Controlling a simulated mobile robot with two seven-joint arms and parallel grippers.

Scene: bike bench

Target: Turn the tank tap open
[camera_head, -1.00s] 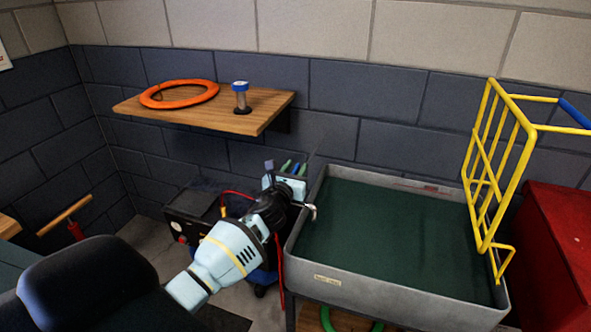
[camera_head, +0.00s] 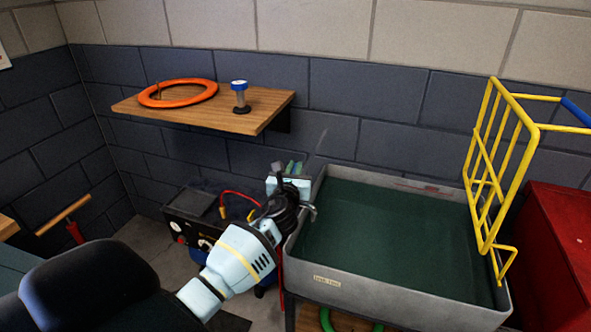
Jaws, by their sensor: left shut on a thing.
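The grey tank (camera_head: 420,300) with dark green water stands right of centre. At its left rim, a small metal tap spout (camera_head: 313,211) shows beside my left gripper (camera_head: 289,187). The gripper is at the tank's left rim, near its back corner, and is shut on the tap. The tap's handle is hidden by the gripper, so how far it is turned cannot be told. No water stream is visible at the spout. My right gripper is not in view.
A wooden shelf (camera_head: 225,118) behind holds an orange ring (camera_head: 178,101) and a blue-capped container (camera_head: 240,97). A yellow rack (camera_head: 486,180) stands at the tank's right side, by a red cabinet (camera_head: 555,250). A black machine (camera_head: 195,215) with a red hose is left of the gripper.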

